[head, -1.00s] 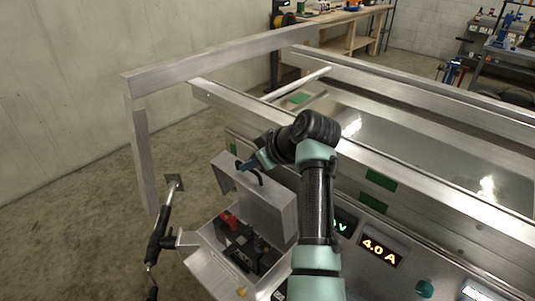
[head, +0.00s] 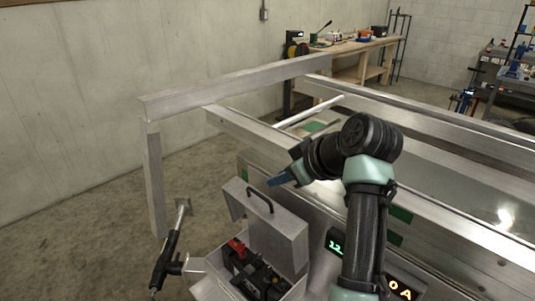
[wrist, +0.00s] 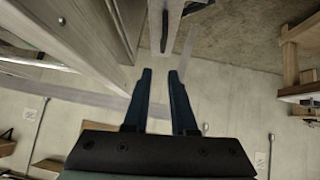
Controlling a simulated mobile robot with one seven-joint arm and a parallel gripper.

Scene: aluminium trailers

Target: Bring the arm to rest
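My gripper (head: 280,180) is up over the open metal box, at the end of my bent arm in the head view. In the wrist view its two dark fingers (wrist: 160,100) are apart with nothing between them. The open metal box (head: 210,284) has its lid (head: 280,234) raised, with a black handle (head: 262,198) on it. The gripper is apart from the handle, above and right of it. Inside the box are a red part (head: 237,246) and a black device (head: 262,278).
A jack (head: 170,250) stands at the left. A wooden workbench (head: 350,48) is far back. Floor at left is clear.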

